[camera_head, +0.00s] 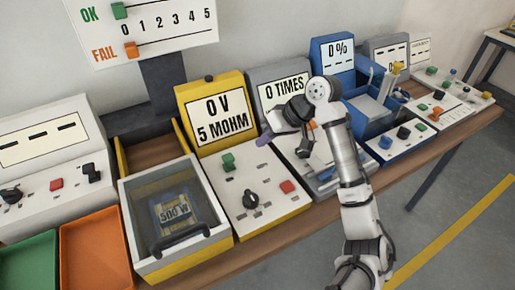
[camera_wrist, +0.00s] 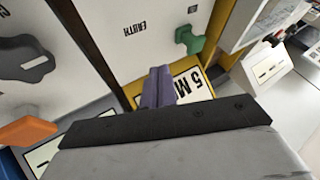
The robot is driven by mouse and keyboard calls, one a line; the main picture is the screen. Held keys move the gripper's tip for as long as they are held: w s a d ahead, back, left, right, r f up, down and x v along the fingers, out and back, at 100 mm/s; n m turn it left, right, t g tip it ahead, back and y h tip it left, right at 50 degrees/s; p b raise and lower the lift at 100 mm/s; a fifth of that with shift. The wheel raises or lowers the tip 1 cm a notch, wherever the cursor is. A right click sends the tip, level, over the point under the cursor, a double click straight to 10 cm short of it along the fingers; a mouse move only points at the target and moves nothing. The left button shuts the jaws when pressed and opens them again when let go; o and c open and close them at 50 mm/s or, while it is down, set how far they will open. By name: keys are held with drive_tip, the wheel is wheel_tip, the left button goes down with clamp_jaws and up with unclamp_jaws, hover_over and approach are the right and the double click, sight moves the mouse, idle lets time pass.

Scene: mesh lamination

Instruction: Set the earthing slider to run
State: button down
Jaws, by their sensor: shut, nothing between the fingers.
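The yellow tester (camera_head: 209,190) has a white sloping panel and a display reading "0 V 5 MOHM". A green handle (camera_head: 228,161) stands near the top left of its panel. In the wrist view the green handle (camera_wrist: 188,40) shows beside the printed label EARTH (camera_wrist: 134,29). I cannot read which position it is in. My gripper (camera_head: 262,140) is above the top right of this panel, apart from the green handle. Its purple fingers (camera_wrist: 158,86) are closed together with nothing between them.
A black knob (camera_head: 250,199) and a red switch (camera_head: 287,187) are lower on the same panel. A lidded yellow box (camera_head: 178,258) stands to the left. A grey "0 TIMES" unit (camera_head: 283,83) stands close on the right, under my arm.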

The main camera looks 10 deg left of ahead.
drive_tip(key=b+v, duration=0.1)
drive_tip(key=v, duration=0.5)
drive_tip(key=shift+r, duration=0.15)
